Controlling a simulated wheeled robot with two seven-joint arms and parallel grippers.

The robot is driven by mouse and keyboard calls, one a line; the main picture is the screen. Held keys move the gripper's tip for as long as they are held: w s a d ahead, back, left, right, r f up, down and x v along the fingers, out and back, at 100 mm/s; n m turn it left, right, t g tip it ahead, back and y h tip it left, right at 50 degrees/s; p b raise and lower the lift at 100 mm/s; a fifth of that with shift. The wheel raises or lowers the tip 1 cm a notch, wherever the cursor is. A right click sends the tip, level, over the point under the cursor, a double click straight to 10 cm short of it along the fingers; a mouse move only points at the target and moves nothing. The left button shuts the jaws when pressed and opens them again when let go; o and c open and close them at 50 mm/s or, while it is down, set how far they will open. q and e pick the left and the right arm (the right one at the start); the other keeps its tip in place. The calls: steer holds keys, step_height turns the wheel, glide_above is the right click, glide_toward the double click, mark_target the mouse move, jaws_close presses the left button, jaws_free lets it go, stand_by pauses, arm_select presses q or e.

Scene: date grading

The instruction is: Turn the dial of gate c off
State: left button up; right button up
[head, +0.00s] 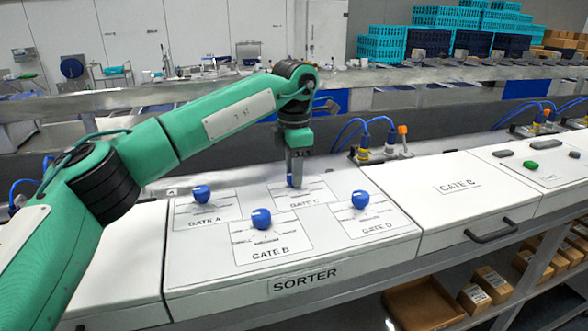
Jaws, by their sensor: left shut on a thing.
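The sorter panel (190,262) is a white sloped box with several blue dials on labelled plates. The gate C dial (290,181) is at the back right of centre, mostly hidden by my left gripper (294,178). My left gripper points down and is shut on that dial. The dial's pointer direction cannot be seen. The gate A dial (201,193) is at the left, the gate B dial (261,218) at the front middle and the gate D dial (360,199) at the right. My right gripper is not in view.
A white cover marked GATE (457,187) with a dark handle (491,231) adjoins the panel at right. Sensors with blue cables (364,145) stand behind it. Cardboard boxes (492,282) sit on a shelf below. Teal crates (381,43) are stacked far behind.

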arm_select(q)
steer(key=shift+r, duration=0.15)
steer(key=o, duration=1)
steer(key=shift+r+b, duration=1.25)
steer(key=shift+r, duration=5.6)
steer(key=shift+f, duration=0.1)
